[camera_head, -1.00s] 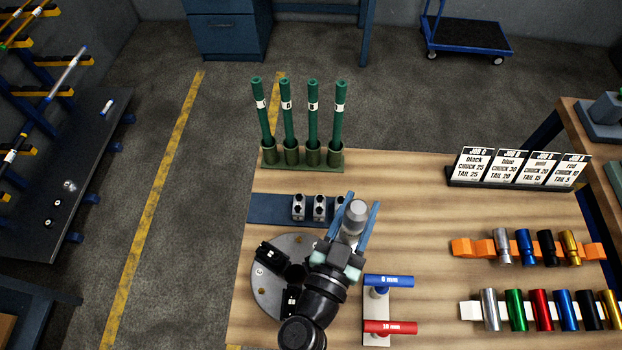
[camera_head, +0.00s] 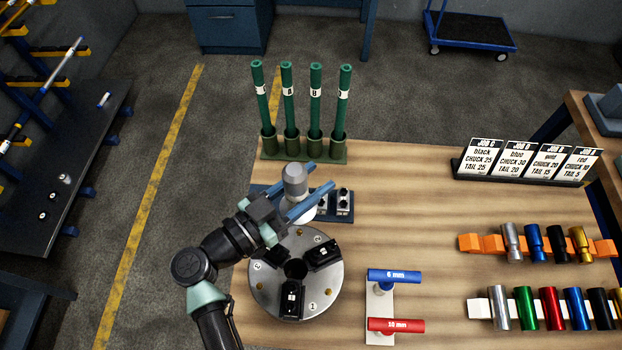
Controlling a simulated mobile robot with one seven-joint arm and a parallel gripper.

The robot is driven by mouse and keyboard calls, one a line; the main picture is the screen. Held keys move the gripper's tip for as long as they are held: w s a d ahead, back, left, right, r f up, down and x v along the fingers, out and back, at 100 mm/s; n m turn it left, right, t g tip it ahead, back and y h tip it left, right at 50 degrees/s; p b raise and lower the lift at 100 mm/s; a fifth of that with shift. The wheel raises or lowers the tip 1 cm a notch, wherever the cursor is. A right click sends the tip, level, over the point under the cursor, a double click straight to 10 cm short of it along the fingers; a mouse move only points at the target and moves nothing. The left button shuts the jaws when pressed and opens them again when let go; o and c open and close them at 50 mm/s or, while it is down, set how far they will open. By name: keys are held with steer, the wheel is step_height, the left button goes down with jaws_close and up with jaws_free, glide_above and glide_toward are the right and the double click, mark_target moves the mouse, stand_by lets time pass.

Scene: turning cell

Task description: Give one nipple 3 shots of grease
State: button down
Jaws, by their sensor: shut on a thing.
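The round grey chuck (camera_head: 334,290) lies on the wooden table with black jaws (camera_head: 290,298) around a dark centre hole. The cylinder stands roughly upright in the picture, at the far edge of the chuck. Its lower end and any nozzle tip are hard to make out. My arm covers the chuck's left far edge.
A blue strip with small grey blocks (camera_head: 343,198) is beside the cylinder. Green tubes (camera_head: 315,100) stand in holders behind it. Blue and red T-handles (camera_head: 394,276) lie right of the chuck. Job cards (camera_head: 520,160) and coloured sleeves (camera_head: 548,308) are farther right. The middle table is clear.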

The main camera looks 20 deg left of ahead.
steer(key=shift+f+b, duration=2.5)
steer(key=shift+b, duration=0.25)
steer(key=shift+s+a+p, duration=0.1)
steer(key=shift+p, duration=0.5)
steer(key=shift+s+f, duration=0.1)
steer(key=shift+f, duration=0.6)
steer(key=shift+r+p, duration=0.35)
steer(key=shift+r+p, duration=0.5)
steer(key=shift+r, duration=0.15)
steer(key=shift+f, duration=1)
steer(key=shift+r, duration=0.25)
stand_by(0.4)
steer(key=shift+r+p, duration=0.75)
steer(key=shift+p, duration=0.25)
